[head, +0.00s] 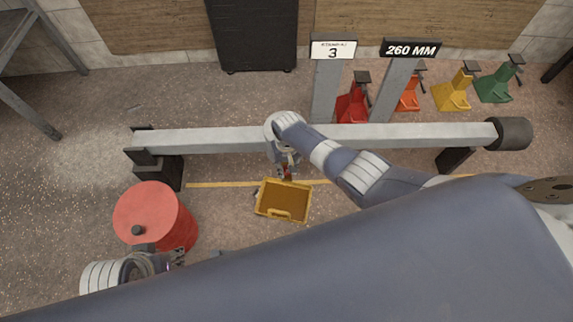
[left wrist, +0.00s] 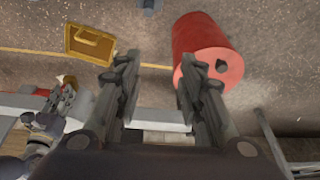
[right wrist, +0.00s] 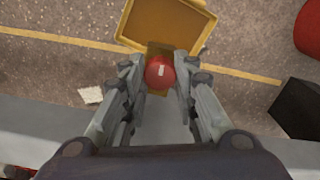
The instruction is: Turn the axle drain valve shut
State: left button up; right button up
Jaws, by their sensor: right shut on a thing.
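The drain valve shows in the right wrist view as a round red knob (right wrist: 160,72) with a small pale mark at its centre, in front of a brownish-yellow part. My right gripper (right wrist: 157,66) has a finger on each side of the knob and is shut on it. In the head view my right gripper (head: 287,163) is at the near side of the long grey axle beam (head: 210,141), and its wrist hides part of the beam. My left gripper (left wrist: 160,68) is open and empty; in the head view it is low at the left, by the red drum.
A yellow bin (head: 284,215) stands on the floor below the valve. The red drum (head: 144,212) stands left of it. Black supports (head: 162,171) hold the beam. Several coloured stands (head: 453,94) and two signposts (head: 333,50) are behind it.

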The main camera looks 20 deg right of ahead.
aim_at(286, 169)
jog(key=shift+w+a+m, duration=0.1)
jog(key=shift+m, duration=0.3)
jog(key=shift+r, duration=0.1)
jog(key=o, duration=0.8)
jog(key=shift+r, duration=5.95)
